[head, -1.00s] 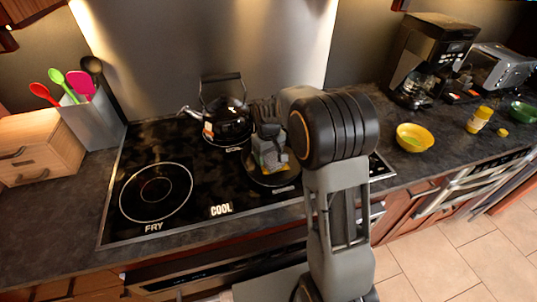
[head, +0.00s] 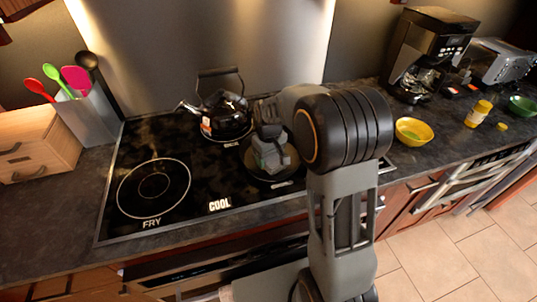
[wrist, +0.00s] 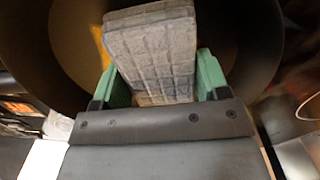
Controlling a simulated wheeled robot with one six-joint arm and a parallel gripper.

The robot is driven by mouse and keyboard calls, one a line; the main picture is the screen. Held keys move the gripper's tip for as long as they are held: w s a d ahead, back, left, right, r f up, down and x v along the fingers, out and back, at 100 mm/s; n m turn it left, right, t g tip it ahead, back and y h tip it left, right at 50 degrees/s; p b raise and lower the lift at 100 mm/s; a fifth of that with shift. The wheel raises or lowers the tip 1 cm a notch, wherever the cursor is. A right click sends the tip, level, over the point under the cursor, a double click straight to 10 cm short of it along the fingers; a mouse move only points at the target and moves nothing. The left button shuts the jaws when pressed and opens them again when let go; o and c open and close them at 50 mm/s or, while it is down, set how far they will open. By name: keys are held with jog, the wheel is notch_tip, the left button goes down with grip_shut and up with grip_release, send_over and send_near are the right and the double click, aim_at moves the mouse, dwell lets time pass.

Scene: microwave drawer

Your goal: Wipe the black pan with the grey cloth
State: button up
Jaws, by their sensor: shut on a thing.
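The black pan (head: 285,177) sits on the right side of the dark glass cooktop, partly hidden by my gripper and the cloth. In the wrist view the pan (wrist: 245,35) is a wide dark round shape behind the cloth. My gripper (head: 268,140) is over the pan, with its green fingers showing in the wrist view (wrist: 160,80). It is shut on the grey cloth (wrist: 155,50), a thick block-like piece with a grid pattern. In the head view the cloth (head: 268,157) is within the pan's outline; I cannot tell whether it touches the pan.
A black kettle (head: 226,113) stands behind and left of the pan. A utensil holder (head: 90,115) and wooden drawer box (head: 38,145) are at left. A yellow bowl (head: 413,131) and coffee maker (head: 430,50) are at right. The cooktop's front left is clear.

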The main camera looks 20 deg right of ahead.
jog(key=shift+w+f, duration=0.15)
jog(key=shift+w, duration=1.1)
jog(key=shift+s, duration=1.35)
jog(key=shift+w+p, duration=0.45)
jog(key=shift+w, duration=0.95)
jog(key=shift+s+b, duration=0.35)
jog(key=shift+s, duration=1)
jog(key=shift+w, duration=0.3)
jog(key=shift+w+p, duration=0.4)
jog(key=shift+w, duration=0.7)
jog(key=shift+r, duration=0.5)
